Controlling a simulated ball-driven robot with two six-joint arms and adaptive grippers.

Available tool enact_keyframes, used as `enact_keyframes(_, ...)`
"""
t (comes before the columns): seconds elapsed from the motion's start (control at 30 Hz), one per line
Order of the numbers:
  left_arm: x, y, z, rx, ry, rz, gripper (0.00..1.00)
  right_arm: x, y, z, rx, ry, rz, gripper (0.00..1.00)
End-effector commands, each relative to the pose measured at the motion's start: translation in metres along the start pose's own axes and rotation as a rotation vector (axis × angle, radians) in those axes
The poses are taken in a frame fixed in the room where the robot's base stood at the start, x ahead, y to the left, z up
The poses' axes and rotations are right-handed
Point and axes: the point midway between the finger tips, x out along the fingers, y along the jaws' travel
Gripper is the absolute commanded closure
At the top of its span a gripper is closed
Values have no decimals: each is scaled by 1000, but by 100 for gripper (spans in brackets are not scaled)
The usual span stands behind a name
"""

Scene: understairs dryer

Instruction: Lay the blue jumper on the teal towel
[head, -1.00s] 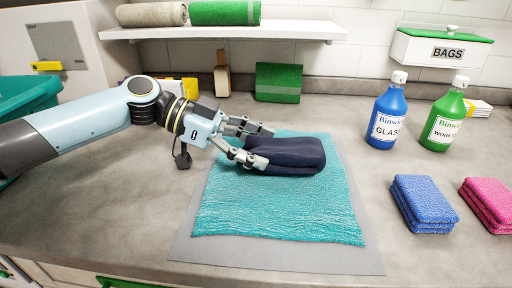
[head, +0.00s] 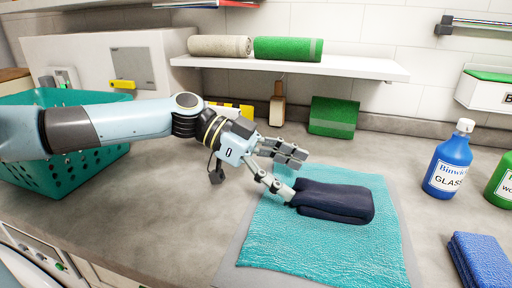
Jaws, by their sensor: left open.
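The dark navy folded jumper (head: 338,201) lies on the upper part of the teal towel (head: 318,250). The towel is spread flat on a grey mat (head: 229,268) on the worktop. My left gripper (head: 298,175) is open at the jumper's left end. One finger is close to the jumper's left edge; I cannot tell whether it touches. The other finger is above and behind it. My right gripper is not in view.
A teal basket (head: 62,165) stands at the left. A blue bottle (head: 448,165), a green bottle (head: 502,183) and a folded blue cloth (head: 480,262) are at the right. A shelf (head: 300,66) with rolled towels hangs behind. The front left worktop is clear.

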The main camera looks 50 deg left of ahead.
Motion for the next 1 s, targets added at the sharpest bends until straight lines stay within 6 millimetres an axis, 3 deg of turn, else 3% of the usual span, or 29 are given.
enact_keyframes(0.2,-50,0,-6,2,-9,-1,15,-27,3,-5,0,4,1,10)
enact_keyframes(0.4,-76,-1,-6,5,-3,-2,15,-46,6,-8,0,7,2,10)
enact_keyframes(1.0,-82,-1,-3,8,1,-2,15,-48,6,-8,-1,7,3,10)
